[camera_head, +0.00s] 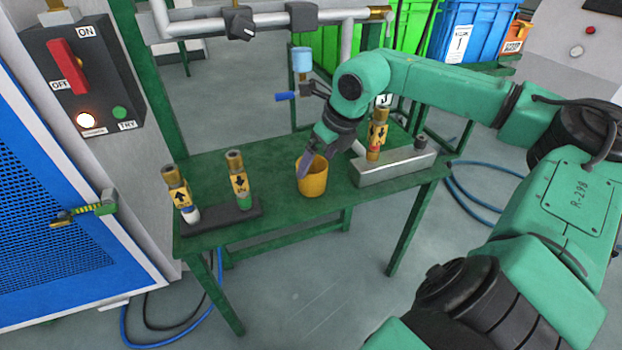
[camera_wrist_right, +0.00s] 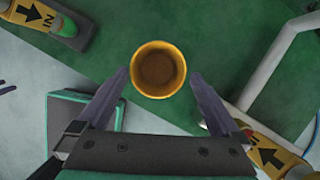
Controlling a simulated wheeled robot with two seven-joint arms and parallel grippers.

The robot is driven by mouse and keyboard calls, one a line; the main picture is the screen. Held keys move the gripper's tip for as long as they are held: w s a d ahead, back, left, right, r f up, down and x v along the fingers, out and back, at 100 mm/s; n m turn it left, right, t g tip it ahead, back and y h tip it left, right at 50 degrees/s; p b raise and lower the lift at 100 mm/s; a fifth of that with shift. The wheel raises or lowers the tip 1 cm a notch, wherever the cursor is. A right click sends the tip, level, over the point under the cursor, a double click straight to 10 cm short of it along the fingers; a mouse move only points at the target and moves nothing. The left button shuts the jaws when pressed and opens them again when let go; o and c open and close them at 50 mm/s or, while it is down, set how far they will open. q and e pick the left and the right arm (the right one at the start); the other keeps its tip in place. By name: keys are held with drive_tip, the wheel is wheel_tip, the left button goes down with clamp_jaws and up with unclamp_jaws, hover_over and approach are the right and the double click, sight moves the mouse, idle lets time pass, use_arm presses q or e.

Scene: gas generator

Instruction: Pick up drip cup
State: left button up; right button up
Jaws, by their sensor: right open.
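The drip cup is a yellow-orange open cup (camera_head: 313,180) standing upright on the green table (camera_head: 285,218), near its middle. In the right wrist view the cup (camera_wrist_right: 158,70) shows from above, with a brownish inside. My right gripper (camera_head: 304,172) reaches the cup from above and behind. In the right wrist view the gripper's two fingers (camera_wrist_right: 158,78) are spread wide, one on each side of the cup, with a gap to it. Nothing is held. My left gripper is in neither view.
Two brass fittings with yellow arrow labels (camera_head: 238,182) stand on a dark base left of the cup. A similar fitting (camera_head: 377,135) stands on a grey metal block (camera_head: 395,169) to the right. A pipe with a blue-handled valve (camera_head: 287,96) hangs behind.

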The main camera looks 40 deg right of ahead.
sight(315, 170)
drive_tip(key=x, duration=0.3)
drive_tip(key=shift+s+a+f+b, duration=0.15)
drive_tip(key=shift+s+b, duration=0.15)
drive_tip(key=shift+p+x, duration=0.45)
drive_tip(key=shift+x, duration=0.35)
drive_tip(key=shift+w+f, duration=0.2)
drive_tip(key=shift+f, duration=0.05)
drive_tip(key=c, duration=1.2)
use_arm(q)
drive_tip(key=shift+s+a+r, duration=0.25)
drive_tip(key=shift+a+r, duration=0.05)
use_arm(e)
drive_tip(key=shift+o, duration=0.2)
drive_tip(key=shift+r, duration=0.15)
